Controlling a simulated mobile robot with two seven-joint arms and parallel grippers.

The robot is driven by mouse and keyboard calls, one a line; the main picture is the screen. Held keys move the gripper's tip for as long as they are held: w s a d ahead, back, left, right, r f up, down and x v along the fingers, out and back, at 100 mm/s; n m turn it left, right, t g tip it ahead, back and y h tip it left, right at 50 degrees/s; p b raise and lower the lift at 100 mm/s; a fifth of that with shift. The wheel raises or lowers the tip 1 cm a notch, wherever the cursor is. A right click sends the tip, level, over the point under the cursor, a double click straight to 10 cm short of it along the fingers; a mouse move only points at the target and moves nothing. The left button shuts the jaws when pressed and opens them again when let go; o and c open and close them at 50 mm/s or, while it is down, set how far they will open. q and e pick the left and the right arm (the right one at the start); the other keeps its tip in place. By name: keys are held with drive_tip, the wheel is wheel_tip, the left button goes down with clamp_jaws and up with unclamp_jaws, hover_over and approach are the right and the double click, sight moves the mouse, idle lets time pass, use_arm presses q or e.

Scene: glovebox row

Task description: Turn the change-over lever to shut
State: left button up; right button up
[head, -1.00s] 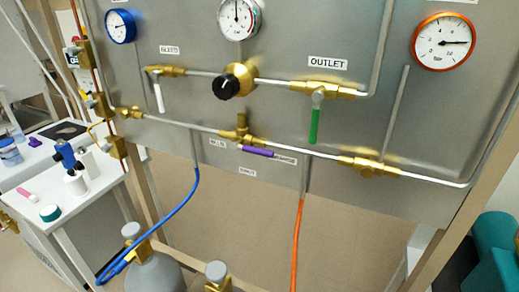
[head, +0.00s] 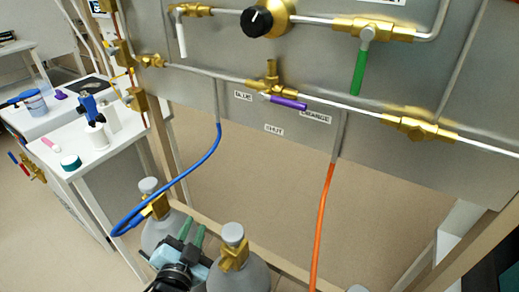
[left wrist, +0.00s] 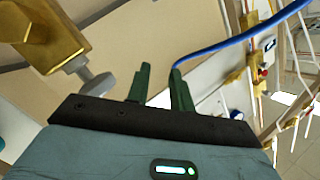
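The change-over lever (head: 284,102) is a purple handle on a brass valve (head: 270,84) on the grey panel. It points right, tilted slightly down, towards the ORANGE label (head: 315,116). The BLUE label (head: 243,96) is to its left and the SHUT label (head: 274,130) is below it. My left gripper (head: 194,230) is low in the head view, well below and left of the lever, among the cylinder tops. In the left wrist view its green fingers (left wrist: 160,82) stand apart with nothing between them. The lever is not clear in that view. My right gripper is out of view.
Grey cylinders with brass valves (head: 233,258) stand close to my left gripper. A blue hose (head: 208,158) and an orange hose (head: 322,215) hang below the panel. A green-handled lever (head: 360,72) is at upper right. A white bench (head: 90,150) is at left.

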use_arm(q)
drive_tip(key=w+d+r+m+t+h, duration=0.25)
drive_tip(key=d+r+m+h, duration=0.2)
drive_tip(key=r, duration=0.35)
drive_tip(key=w+d+r+m+t+h, duration=0.1)
drive_tip(key=w+d+r+m+h, duration=0.35)
drive_tip(key=r, duration=0.25)
drive_tip(key=m+g+h, duration=0.8)
drive_tip(key=m+h, duration=0.2)
drive_tip(key=m, duration=0.4)
approach(282, 101)
drive_tip(key=d+r, duration=0.2)
drive_tip(key=d, duration=0.3)
drive_tip(key=shift+w+f+p+x, duration=0.1)
drive_tip(key=shift+w+p+x, duration=0.1)
drive_tip(key=shift+x, duration=1.85)
drive_tip(key=shift+w+f+p+x, duration=0.1)
drive_tip(key=shift+w+p+x, duration=0.05)
drive_tip(key=shift+x, duration=1.9)
drive_tip(key=shift+a, duration=0.1)
clamp_jaws()
